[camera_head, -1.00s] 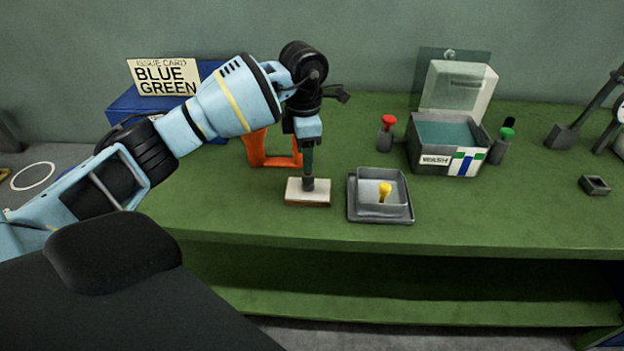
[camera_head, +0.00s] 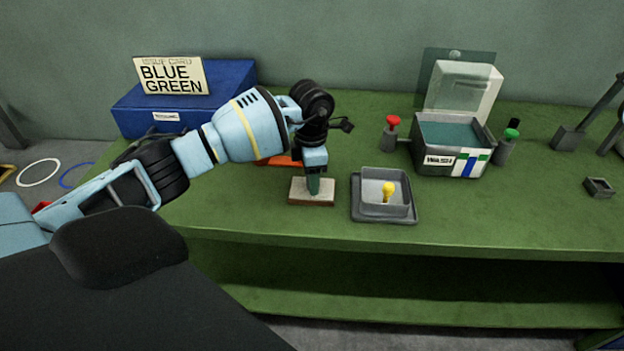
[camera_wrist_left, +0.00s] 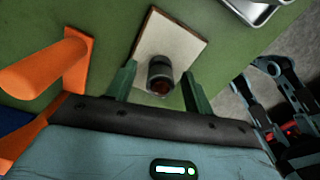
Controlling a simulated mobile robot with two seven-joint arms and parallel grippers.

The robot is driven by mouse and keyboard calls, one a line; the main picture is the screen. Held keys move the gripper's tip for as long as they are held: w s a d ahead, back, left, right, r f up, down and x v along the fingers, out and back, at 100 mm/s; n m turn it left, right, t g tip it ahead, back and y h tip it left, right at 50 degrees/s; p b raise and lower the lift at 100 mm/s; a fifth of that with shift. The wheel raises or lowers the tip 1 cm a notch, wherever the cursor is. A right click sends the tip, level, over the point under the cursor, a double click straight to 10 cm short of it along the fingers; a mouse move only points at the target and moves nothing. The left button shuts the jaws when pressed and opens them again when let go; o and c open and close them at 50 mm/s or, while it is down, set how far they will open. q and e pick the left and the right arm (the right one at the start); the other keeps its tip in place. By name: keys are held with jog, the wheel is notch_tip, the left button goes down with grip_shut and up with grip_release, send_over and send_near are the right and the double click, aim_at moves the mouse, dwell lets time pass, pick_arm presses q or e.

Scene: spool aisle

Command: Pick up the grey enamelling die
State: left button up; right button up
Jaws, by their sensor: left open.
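The grey enamelling die (camera_wrist_left: 160,72) is a short dark grey cylinder with a reddish-brown centre on its near end. It stands on a pale square block (camera_wrist_left: 188,38) in the left wrist view. The block also shows in the head view (camera_head: 298,196), where my gripper hides the die. My left gripper (camera_head: 314,187) points down over the block. Its two green fingers are open, one on each side of the die, with visible gaps in the left wrist view.
An orange fixture (camera_wrist_left: 45,68) stands close beside the left gripper. A grey tray (camera_head: 410,216) with a yellow-knobbed piece (camera_head: 388,190) is just right of the block. The wash box (camera_head: 427,155), red-topped piece (camera_head: 392,128) and green-topped piece (camera_head: 508,143) stand farther back.

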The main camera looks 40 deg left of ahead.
pick_arm(q)
jog(key=c, duration=1.1)
jog(key=shift+o, duration=0.2)
jog(key=shift+r, duration=0.8)
jog(key=shift+s+d+r, duration=0.1)
jog(key=shift+s+r, duration=0.1)
jog(key=shift+r, duration=0.85)
jog(key=s+d+r, duration=0.1)
jog(key=s+d, duration=0.6)
jog(key=s, duration=0.6)
jog(key=shift+s+d+r, duration=0.2)
jog(key=shift+s, duration=0.15)
